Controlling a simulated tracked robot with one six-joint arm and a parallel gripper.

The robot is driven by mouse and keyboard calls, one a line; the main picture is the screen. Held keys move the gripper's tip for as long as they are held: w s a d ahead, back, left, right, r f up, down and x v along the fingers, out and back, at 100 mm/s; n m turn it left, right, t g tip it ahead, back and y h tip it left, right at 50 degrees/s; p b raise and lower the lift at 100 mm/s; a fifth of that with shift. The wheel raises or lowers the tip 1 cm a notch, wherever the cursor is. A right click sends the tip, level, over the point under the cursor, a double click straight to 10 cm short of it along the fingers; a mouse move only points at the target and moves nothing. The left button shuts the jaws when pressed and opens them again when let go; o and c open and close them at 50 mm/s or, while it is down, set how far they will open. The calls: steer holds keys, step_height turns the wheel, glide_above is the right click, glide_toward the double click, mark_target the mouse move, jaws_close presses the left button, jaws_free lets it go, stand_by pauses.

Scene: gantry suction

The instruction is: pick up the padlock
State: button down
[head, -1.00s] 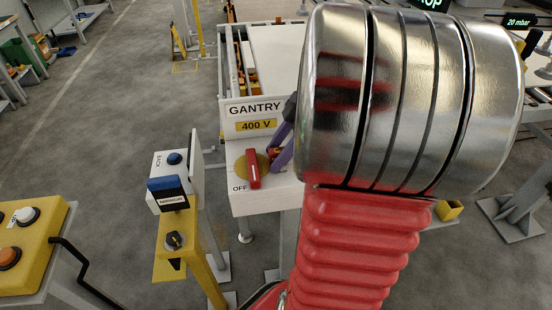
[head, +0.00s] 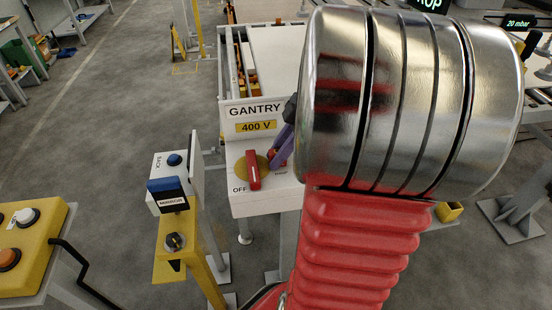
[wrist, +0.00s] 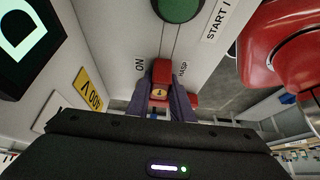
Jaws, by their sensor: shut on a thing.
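The padlock is a small red body with a yellow-orange label (wrist: 160,92), seen between the two purple fingers of my gripper (wrist: 166,84) in the wrist view. My gripper is shut on it, in front of the white panel marked ON and HASP. In the head view only a bit of the red padlock (head: 272,154) shows beside the purple fingers (head: 281,146); my arm hides most of the gripper. I cannot tell whether the padlock's shackle is still through a hasp.
A red switch handle (head: 253,170) on a yellow disc, by the OFF mark, is close left of the gripper. The white GANTRY cabinet (head: 285,55) stands behind. A yellow post with a key switch (head: 175,242) and a yellow button box (head: 35,250) stand left. A green button (wrist: 179,6) is on the panel.

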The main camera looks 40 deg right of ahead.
mark_target(277, 151)
step_height(277, 151, up, 10)
steer(key=shift+r, duration=0.1)
stand_by(0.5)
stand_by(0.5)
